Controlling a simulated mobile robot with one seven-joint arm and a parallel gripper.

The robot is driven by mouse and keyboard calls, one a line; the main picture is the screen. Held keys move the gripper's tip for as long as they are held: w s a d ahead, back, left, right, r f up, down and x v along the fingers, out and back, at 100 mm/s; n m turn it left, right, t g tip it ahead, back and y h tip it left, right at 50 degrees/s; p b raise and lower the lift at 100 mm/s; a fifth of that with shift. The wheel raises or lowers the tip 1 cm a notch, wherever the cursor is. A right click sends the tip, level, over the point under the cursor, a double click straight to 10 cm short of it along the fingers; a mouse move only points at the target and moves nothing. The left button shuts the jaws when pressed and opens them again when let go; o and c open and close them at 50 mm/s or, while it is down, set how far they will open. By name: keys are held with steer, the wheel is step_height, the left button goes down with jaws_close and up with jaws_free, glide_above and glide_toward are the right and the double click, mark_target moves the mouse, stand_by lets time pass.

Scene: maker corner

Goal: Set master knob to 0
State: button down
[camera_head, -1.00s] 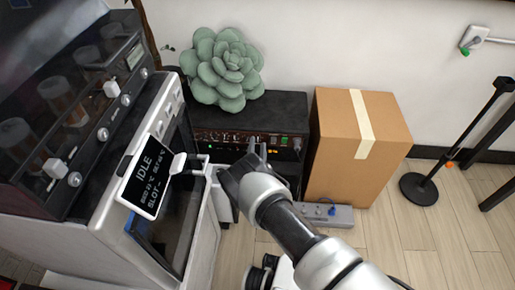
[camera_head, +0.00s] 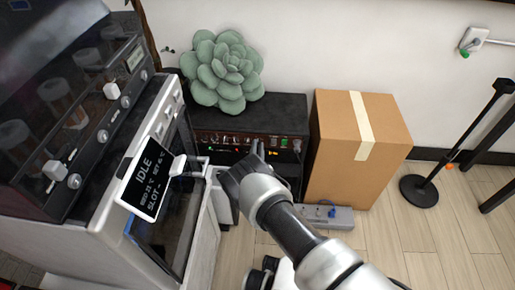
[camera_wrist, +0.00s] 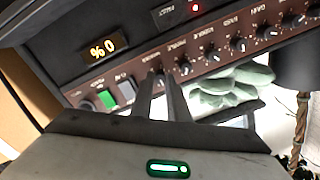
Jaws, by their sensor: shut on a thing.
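The black amplifier (camera_head: 285,112) stands against the wall with a brown front panel. Its row of knobs shows close up and upside down in the wrist view, with labels too blurred to read surely. My gripper (camera_head: 258,148) is in front of the panel. In the wrist view my gripper (camera_wrist: 161,84) is shut on the knob at the end of the row nearest the grey and green buttons, which seems to be the master knob (camera_wrist: 158,72). The fingers mostly hide this knob and its pointer. The orange display (camera_wrist: 101,48) reads 0 %.
A green succulent-shaped plush (camera_head: 222,70) sits on the amplifier. A cardboard box (camera_head: 335,150) stands close on its right, with a grey power strip (camera_head: 328,215) on the floor before it. A machine with an IDLE screen (camera_head: 147,178) stands close on the left.

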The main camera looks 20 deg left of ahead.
steer(key=n+h, duration=0.1)
steer(key=n, duration=2.6)
steer(key=shift+s+a+n, duration=0.1)
steer(key=shift+n, duration=0.3)
steer(key=shift+f+h, duration=0.1)
steer(key=shift+h, duration=0.2)
steer(key=c, duration=1.7)
jaws_free()
